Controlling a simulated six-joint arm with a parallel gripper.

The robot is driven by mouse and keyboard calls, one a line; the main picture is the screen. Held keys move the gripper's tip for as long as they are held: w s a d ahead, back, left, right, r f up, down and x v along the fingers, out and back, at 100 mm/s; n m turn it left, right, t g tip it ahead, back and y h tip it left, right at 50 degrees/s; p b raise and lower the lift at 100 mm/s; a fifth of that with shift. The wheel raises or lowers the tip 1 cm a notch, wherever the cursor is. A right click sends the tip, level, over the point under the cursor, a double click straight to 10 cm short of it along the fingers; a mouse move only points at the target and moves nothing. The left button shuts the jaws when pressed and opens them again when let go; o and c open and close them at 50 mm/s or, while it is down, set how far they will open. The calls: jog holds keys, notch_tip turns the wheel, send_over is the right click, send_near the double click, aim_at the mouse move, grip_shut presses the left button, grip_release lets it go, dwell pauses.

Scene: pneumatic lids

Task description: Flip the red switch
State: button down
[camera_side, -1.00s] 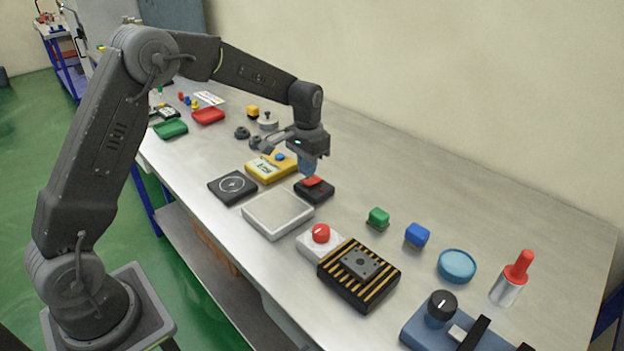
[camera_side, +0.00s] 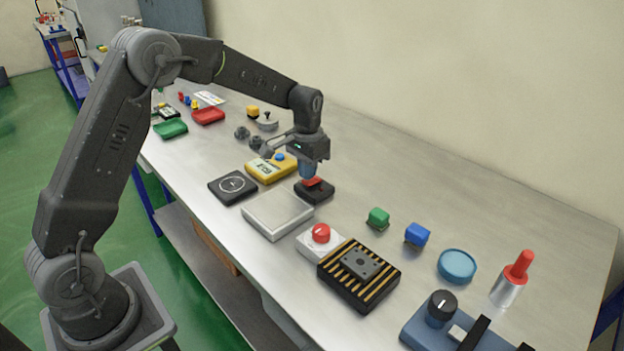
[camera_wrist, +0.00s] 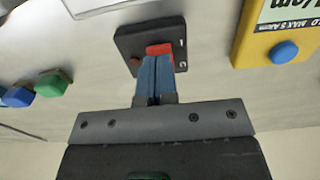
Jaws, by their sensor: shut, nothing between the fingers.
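The red switch (camera_wrist: 160,49) is a red rocker on a small black box (camera_side: 322,192), which lies on the bench in the side view. A small red dot shows beside the rocker in the wrist view. My gripper (camera_side: 309,178) is shut and empty, pointing down over the box. In the wrist view my gripper's blue fingers (camera_wrist: 153,62) are together with their tips at the near edge of the red rocker. The fingers hide part of the rocker, and I cannot tell whether they touch it.
A yellow meter with a blue button (camera_side: 272,167) stands behind left of the box. A grey square plate (camera_side: 277,214) lies in front. A white box with a red knob (camera_side: 320,233), a green cube (camera_side: 378,217) and a blue cube (camera_side: 417,234) are to the right, with bare bench between.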

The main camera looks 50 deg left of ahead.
aim_at(308, 182)
jog(key=shift+f, duration=0.9)
dwell(0.3)
jog(key=shift+r, duration=3.6)
jog(key=s+d+r+t, duration=0.25)
jog(key=s+r, duration=0.35)
jog(key=s, duration=0.5)
jog(key=s+d+r+t, duration=0.2)
jog(key=s+d+r, duration=0.3)
jog(key=s, duration=0.5)
jog(key=s+f+t, duration=0.1)
jog(key=s, duration=0.7)
jog(key=shift+s+f, duration=0.15)
jog(key=shift+s, duration=0.05)
